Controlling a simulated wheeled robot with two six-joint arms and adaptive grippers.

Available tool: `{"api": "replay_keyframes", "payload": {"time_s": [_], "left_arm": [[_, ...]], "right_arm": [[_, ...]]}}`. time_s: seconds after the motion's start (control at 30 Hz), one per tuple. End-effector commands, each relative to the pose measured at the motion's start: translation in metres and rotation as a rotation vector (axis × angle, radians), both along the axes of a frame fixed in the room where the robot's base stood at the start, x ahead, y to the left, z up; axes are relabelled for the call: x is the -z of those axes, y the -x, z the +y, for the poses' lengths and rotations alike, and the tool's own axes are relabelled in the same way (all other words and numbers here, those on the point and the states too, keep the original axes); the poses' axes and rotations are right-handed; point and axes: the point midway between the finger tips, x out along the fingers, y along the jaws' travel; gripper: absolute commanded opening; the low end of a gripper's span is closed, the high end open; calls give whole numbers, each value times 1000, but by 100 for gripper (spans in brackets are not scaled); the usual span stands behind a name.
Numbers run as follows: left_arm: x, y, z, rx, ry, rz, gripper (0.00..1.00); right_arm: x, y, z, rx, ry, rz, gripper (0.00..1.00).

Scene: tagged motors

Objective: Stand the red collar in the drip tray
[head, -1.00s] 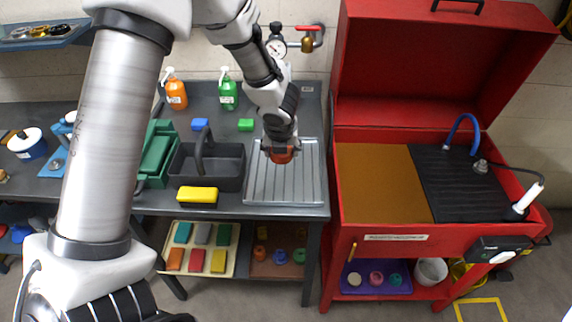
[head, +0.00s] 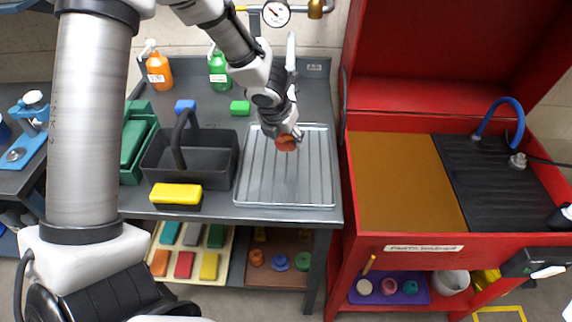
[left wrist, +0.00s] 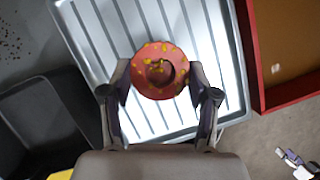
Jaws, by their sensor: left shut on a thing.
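The red collar (head: 286,143) is a thick ring in my left gripper (head: 286,136), over the upper middle of the drip tray. In the left wrist view the collar (left wrist: 159,70) is red with yellow specks, its round hole facing the camera, with a fingertip on each side. My left gripper (left wrist: 158,82) is shut on it. The drip tray (head: 262,190) is a silver, ribbed, shallow tray on the dark workbench; its ribs also show behind the collar in the left wrist view (left wrist: 225,60). I cannot tell whether the collar touches the tray.
A dark tote (head: 215,170) with a raised handle stands left of the tray, a yellow block (head: 176,193) before it. A green block (head: 240,107) lies behind. The red parts washer (head: 410,240) stands right of the bench. The tray around the collar is clear.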

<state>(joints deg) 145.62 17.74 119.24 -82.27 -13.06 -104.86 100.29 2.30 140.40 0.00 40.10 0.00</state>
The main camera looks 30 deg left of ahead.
Motion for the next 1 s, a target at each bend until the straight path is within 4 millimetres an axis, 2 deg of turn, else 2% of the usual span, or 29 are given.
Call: {"api": "replay_keyframes", "payload": {"time_s": [0.03, 0.17, 0.3, 0.7, 0.73, 0.77, 0.8, 1.0], "left_arm": [[20, 0, 0, 1, 0, 1, 2], [37, 0, 0, 0, 0, 0, 2], [63, 0, 0, 0, 0, 0, 2], [68, 0, 0, -1, 0, -1, 2], [67, 0, 0, -1, 0, 0, 67], [66, 0, 0, -1, 0, 0, 78], [66, 0, 0, -1, 0, 0, 85], [66, 0, 0, -1, 0, 0, 85]], "right_arm": [[18, 0, 0, 0, 0, 0, 45], [30, 0, 0, 0, 0, 0, 45], [49, 0, 0, 0, 0, 0, 45], [52, 0, 0, 0, 0, 0, 45], [51, 0, 0, 0, 0, 0, 45], [50, 0, 0, 0, 0, 0, 45], [50, 0, 0, 0, 0, 0, 45], [50, 0, 0, 0, 0, 0, 45]]}}
